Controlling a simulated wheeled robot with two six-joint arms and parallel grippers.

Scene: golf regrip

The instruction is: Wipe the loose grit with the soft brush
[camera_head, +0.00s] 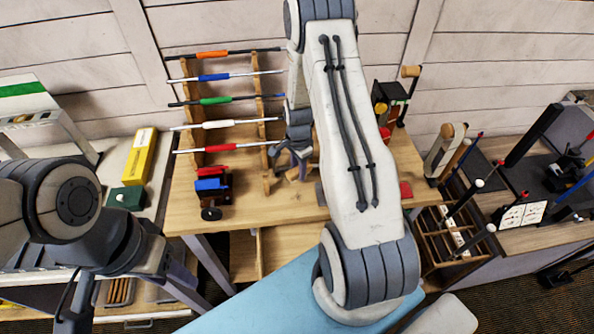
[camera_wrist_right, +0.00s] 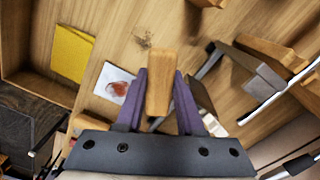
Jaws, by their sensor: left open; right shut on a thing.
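My right gripper (camera_head: 292,160) is over the wooden bench, partly behind my own arm link in the head view. In the right wrist view its purple fingers (camera_wrist_right: 160,90) are shut on a light wooden handle, which looks like the soft brush (camera_wrist_right: 160,72). The bristles cannot be made out. A small dark speckled patch, which looks like the loose grit (camera_wrist_right: 142,40), lies on the bench just beyond the handle's end. My left gripper (camera_head: 180,266) is at the lower left of the head view, away from the bench top and holding nothing visible; its fingers are hard to make out.
A rack (camera_head: 190,111) of several colored grips stands at the bench's left. In the wrist view a yellow sheet (camera_wrist_right: 72,52) and a white card with a red mark (camera_wrist_right: 115,84) lie left of the handle. Wooden and metal parts (camera_wrist_right: 250,66) stand to its right.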

